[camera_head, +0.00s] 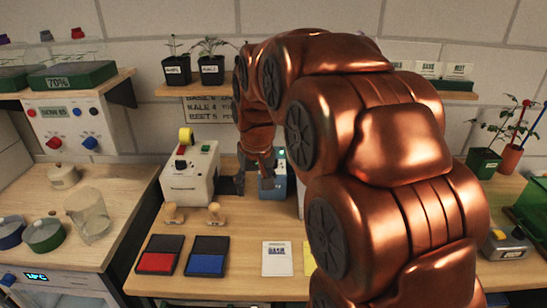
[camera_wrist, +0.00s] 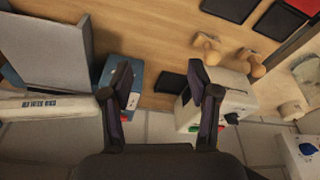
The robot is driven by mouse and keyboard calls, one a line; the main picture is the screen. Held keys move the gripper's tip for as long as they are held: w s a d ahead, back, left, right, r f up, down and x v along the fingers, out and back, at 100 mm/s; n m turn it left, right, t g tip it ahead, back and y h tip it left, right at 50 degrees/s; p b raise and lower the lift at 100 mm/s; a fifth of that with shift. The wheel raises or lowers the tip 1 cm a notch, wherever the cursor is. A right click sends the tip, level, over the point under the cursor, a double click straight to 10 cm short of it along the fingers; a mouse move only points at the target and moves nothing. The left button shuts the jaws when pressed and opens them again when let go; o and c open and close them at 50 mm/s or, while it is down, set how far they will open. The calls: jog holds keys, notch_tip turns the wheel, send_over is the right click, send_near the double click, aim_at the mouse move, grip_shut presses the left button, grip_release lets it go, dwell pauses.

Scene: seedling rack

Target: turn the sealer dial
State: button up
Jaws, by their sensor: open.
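A cream machine (camera_head: 190,178) with a yellow roll on top, a black knob (camera_head: 181,150) and a red button stands at the back of the middle table. A blue device (camera_head: 273,186) with a green-lit display stands to its right, partly behind my arm. My gripper (camera_head: 255,182) is open and empty, pointing down between the two. In the wrist view the blue device (camera_wrist: 133,98) is by the left finger and the cream machine (camera_wrist: 232,92) by the right finger. No dial shows clearly there.
Two wooden-handled stamps (camera_head: 215,214) and red and blue ink pads (camera_head: 207,256) lie in front. A dark pad (camera_wrist: 172,82) lies between the fingers in the wrist view. A grey panel (camera_wrist: 50,50) stands beside the blue device. A shelf (camera_head: 200,90) hangs above.

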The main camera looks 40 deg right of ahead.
jog(key=w+d+r+m+t+h, duration=0.1)
jog(key=w+d+r+m+t, duration=0.15)
jog(key=w+d, duration=0.85)
jog(key=shift+n+g, duration=0.35)
jog(key=shift+w+d+f+p, duration=0.1)
jog(key=shift+d+f+p, duration=0.35)
jog(key=shift+f, duration=0.65)
jog(key=shift+d+f+p, duration=0.45)
jog(key=shift+d+f, duration=0.05)
jog(key=shift+f, duration=0.65)
jog(key=shift+w+d+f+p, duration=0.1)
jog(key=shift+d+f+p, duration=0.35)
jog(key=shift+f, duration=0.65)
grip_shut()
